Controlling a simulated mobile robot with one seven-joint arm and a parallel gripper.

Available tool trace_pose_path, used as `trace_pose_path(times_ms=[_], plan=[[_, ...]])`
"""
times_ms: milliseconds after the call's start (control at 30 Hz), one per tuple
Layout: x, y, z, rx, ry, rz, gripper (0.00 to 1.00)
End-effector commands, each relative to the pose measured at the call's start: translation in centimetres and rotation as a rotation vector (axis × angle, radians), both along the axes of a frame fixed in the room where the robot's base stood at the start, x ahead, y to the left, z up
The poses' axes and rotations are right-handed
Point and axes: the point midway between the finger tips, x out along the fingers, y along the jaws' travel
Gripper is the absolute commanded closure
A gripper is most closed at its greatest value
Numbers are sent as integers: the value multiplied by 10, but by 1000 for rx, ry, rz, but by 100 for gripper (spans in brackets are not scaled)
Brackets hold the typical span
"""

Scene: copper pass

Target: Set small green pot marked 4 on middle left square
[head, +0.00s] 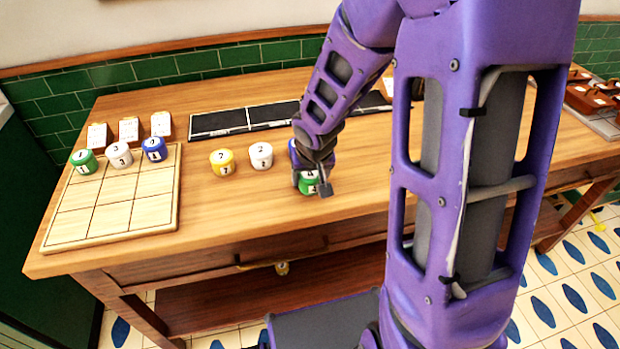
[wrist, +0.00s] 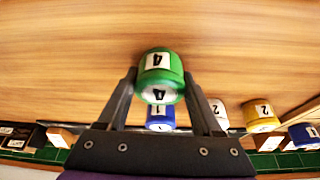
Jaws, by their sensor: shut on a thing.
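The small green pot marked 4 (wrist: 160,68) is held between the two fingers of my gripper (wrist: 159,76) in the wrist view. In the head view the green pot (head: 308,187) is partly hidden by my gripper (head: 312,176), low at or just over the table right of centre; I cannot tell whether it touches the wood. The pale grid board (head: 160,223) lies at the table's left end. Its middle left square (head: 78,193) is empty. Its back row holds a green pot marked 1 (head: 84,162), a white pot (head: 119,155) and a blue pot (head: 153,149).
A yellow pot (head: 222,162) and a white pot (head: 261,155) stand between the board and my gripper. A blue pot (head: 293,152) is partly hidden behind my gripper. Dark panels (head: 247,117) and small card stands (head: 130,130) line the back. The front of the table is clear.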

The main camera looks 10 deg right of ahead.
Motion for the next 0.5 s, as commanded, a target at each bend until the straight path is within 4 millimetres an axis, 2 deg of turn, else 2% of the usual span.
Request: trace_pose_path(times_ms=[167,400,500], plan=[[1,-1,24,1,-5,-3,97],[1,-1,72,-1,-6,-4,97],[1,-1,84,-1,-6,-2,97]])
